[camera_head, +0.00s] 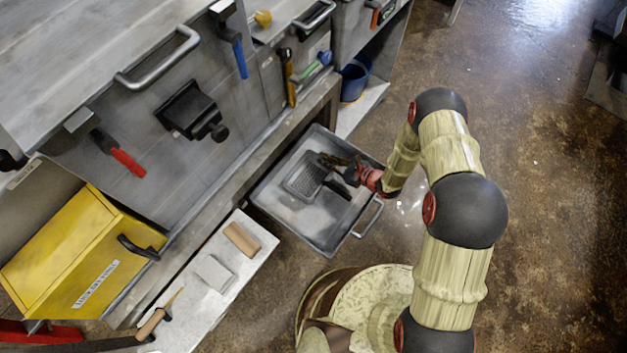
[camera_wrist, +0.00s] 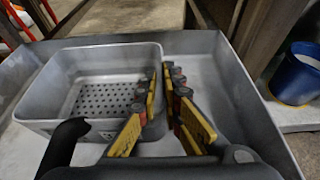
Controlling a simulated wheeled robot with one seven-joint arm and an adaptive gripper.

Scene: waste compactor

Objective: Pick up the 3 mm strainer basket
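The strainer basket (camera_head: 303,180) is a small grey metal basket with a perforated bottom. It sits inside the larger grey tray (camera_head: 318,236), towards the tray's left side in the wrist view. In that view the basket (camera_wrist: 68,80) shows its holes and rim clearly. My gripper (camera_wrist: 161,72) has its yellow-padded fingers apart at the basket's right wall. The left finger overlaps the inside of that wall and the right finger is outside it. The left finger hides part of the wall, so contact cannot be told. In the head view my gripper (camera_head: 326,168) is over the basket's right edge.
A blue bucket (camera_wrist: 295,72) stands beyond the tray at the right. The grey compactor front (camera_head: 150,150) rises at the left. A white shelf (camera_head: 225,262) holds a cylinder and a block near a yellow box (camera_head: 80,250). Floor is open at the right.

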